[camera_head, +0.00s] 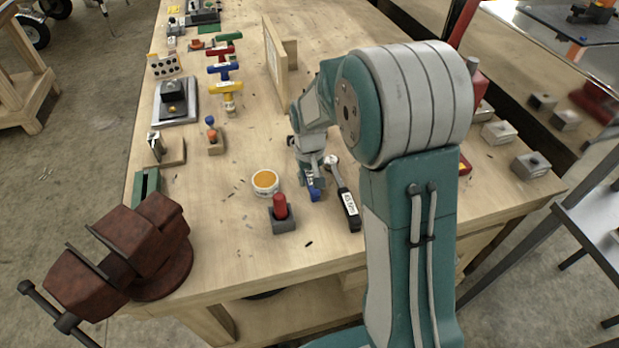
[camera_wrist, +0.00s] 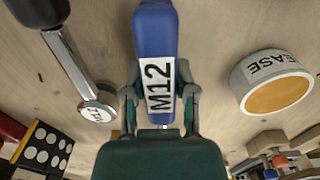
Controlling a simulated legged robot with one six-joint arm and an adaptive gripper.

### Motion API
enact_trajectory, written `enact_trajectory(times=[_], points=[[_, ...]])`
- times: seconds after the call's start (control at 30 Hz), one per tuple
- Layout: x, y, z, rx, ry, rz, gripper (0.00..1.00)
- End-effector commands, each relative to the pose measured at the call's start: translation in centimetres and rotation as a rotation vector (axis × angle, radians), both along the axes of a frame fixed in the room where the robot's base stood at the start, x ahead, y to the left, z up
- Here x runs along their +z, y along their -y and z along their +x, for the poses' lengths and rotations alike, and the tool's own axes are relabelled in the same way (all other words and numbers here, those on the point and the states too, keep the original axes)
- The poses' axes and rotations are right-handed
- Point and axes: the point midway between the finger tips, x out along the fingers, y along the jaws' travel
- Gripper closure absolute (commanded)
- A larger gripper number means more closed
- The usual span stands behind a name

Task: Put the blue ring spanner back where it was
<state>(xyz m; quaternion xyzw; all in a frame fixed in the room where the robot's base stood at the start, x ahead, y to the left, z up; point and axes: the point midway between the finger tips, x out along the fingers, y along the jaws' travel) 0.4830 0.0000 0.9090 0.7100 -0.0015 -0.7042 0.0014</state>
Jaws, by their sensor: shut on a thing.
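The blue ring spanner (camera_head: 314,193) has a white M12 label and also shows in the wrist view (camera_wrist: 155,38). My gripper (camera_head: 310,178) is over the workbench, and in the wrist view its fingers (camera_wrist: 161,100) are shut on the spanner from both sides, by the label. The ring end is not clearly visible.
A black-handled ratchet (camera_head: 347,203) lies close to the right of the spanner. A grease tin (camera_head: 265,182) with orange contents stands to the left. A red-topped piece on a grey block (camera_head: 282,213) is nearer. A rusty vise (camera_head: 150,250) sits at the front left corner.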

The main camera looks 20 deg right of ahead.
Motion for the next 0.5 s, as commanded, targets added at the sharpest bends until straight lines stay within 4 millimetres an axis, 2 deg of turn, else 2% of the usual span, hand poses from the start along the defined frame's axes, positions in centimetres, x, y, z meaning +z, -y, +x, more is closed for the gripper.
enact_trajectory(times=[0.13, 0.17, 0.2, 0.23, 0.5], points=[[-0.41, -0.03, -0.24, 0.000, -0.009, 0.000, 1.00], [-0.45, -0.03, -0.27, 0.000, -0.011, 0.000, 0.51], [-0.43, -0.03, -0.26, 0.000, -0.010, 0.000, 0.33], [-0.41, -0.03, -0.25, 0.000, -0.010, 0.000, 0.31], [-0.28, -0.03, -0.17, 0.000, -0.007, 0.000, 0.31]])
